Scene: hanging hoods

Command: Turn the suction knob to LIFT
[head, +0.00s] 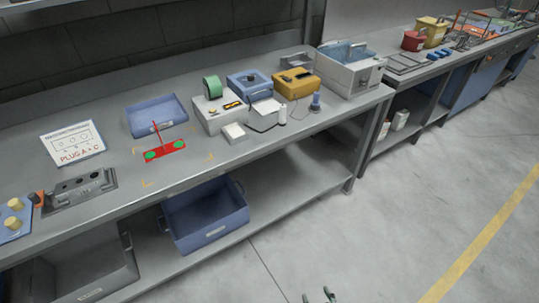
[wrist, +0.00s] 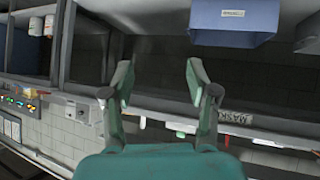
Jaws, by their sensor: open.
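I cannot make out a knob marked for suction or the word LIFT; labels are too small. Several small devices stand grouped on the long grey bench: a white unit with a green ring on top (head: 217,108), a blue unit with a dark round part on top (head: 249,84), and a yellow unit with a dark part on top (head: 295,83). My gripper (head: 319,297) shows only by its fingertips at the bottom edge of the head view, over the floor, well away from the bench. In the wrist view my gripper (wrist: 160,70) is open, with nothing between its fingers.
The floor (head: 400,220) in front is clear.

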